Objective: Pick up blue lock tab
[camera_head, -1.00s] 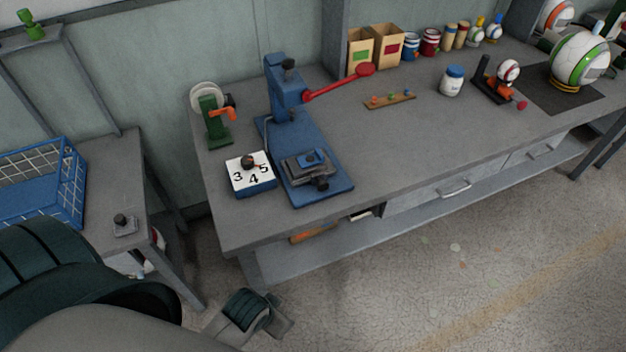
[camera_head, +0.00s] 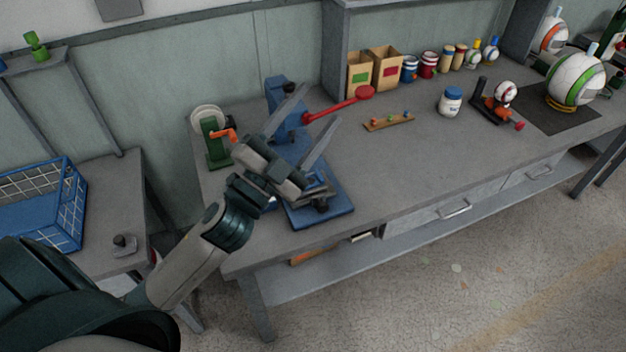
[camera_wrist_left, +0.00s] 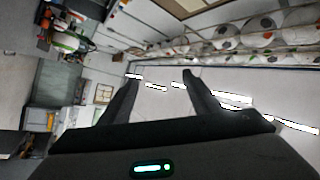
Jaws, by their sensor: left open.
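The blue press (camera_head: 330,212) stands on the left part of the workbench, with a red-handled lever (camera_head: 340,104). A small blue piece sat on the grey fixture of its base a second ago and may be the lock tab. My left gripper and wrist now cover most of that fixture, and I cannot make the tab out clearly. My left gripper (camera_head: 320,104) is open and empty, held in front of the press with its fingers pointing up and right. In the left wrist view its two fingers (camera_wrist_left: 160,72) are apart with nothing between them. My right gripper is not in view.
A green stand with an orange part (camera_head: 216,143) is left of the press. A strip with small coloured knobs (camera_head: 389,122), a white jar (camera_head: 450,101) and a ball holder (camera_head: 497,104) stand to the right. A blue wire basket (camera_head: 70,205) is on the left table. The bench's front middle is clear.

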